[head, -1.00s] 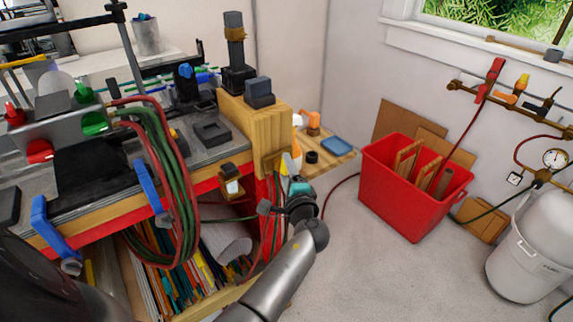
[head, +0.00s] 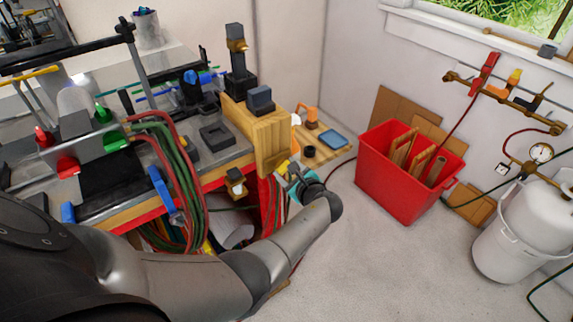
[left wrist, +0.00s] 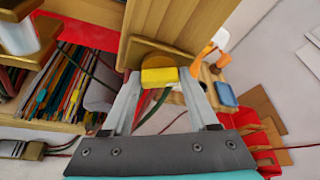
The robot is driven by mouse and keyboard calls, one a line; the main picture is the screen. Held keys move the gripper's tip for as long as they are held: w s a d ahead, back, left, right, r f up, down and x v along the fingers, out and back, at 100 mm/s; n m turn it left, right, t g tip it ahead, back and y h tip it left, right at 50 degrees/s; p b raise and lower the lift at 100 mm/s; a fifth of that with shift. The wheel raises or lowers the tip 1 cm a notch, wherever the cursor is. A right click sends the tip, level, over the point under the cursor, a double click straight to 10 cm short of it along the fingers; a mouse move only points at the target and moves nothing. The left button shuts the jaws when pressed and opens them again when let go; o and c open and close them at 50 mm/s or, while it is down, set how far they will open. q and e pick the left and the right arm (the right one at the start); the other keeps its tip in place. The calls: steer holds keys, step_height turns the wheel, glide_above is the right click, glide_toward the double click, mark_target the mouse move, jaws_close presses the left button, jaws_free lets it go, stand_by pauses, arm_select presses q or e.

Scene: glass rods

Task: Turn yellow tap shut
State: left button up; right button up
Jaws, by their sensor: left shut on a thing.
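A yellow tap handle (left wrist: 159,77) sits at a round brass fitting (left wrist: 160,59) on the wooden block at the bench's end. In the left wrist view it lies between the two fingers of my left gripper (left wrist: 160,82), which is shut on it. In the head view my left gripper (head: 287,170) is at the bench's right end, with a bit of the yellow handle (head: 282,166) showing; my wrist and forearm hide part of it. My right gripper is in neither view.
The wooden block (head: 262,133) stands close above the gripper. A small wooden shelf (head: 330,148) with a blue tray is just right. Hoses (head: 183,170) hang at the bench front. A red bin (head: 392,190) stands right; the floor (head: 380,270) is clear.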

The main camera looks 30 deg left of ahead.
arm_select(q)
steer(key=shift+w+m+g+y, duration=0.15)
steer(key=shift+m+g+y, duration=0.25)
steer(key=shift+m+g, duration=1)
steer(key=shift+m, duration=0.4)
steer(key=o, duration=1.3)
